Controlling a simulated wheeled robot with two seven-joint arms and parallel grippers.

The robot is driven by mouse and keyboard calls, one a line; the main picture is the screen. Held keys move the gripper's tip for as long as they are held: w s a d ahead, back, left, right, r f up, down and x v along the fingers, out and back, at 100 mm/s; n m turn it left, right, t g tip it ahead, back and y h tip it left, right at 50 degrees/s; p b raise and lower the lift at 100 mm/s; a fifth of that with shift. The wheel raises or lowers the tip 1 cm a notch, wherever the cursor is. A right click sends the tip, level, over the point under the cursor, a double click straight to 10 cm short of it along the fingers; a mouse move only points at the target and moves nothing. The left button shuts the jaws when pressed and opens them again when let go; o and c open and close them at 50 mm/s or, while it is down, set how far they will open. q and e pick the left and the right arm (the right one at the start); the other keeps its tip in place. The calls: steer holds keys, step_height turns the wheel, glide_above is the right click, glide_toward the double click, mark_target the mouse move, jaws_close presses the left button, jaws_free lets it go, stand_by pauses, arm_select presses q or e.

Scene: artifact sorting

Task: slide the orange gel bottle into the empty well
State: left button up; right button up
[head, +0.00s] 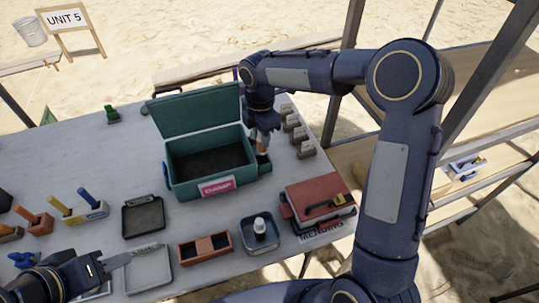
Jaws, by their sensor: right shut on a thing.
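My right gripper (262,128) points down just behind the right end of the open green box. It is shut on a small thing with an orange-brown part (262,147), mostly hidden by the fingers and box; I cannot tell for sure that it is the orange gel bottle. A brown holder (181,252) with two compartments lies at the front middle; both look empty. A blue-grey tray (246,246) beside it holds a white-capped bottle (259,226). I cannot tell which is the empty well. My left gripper (104,266) is at the lower left, its fingers unclear.
The green box (182,188) with its raised lid stands mid-table. Several grey blocks (298,134) line the right edge. A red case (318,192) is at the front right. Dark (143,232) and light (148,285) trays lie to the left. Free tabletop lies at the left back.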

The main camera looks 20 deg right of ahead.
mark_target(262, 153)
step_height(262, 153, down, 7)
steer(key=shift+f, duration=0.1)
stand_by(0.3)
steer(key=shift+f, duration=0.15)
steer(key=o, duration=1)
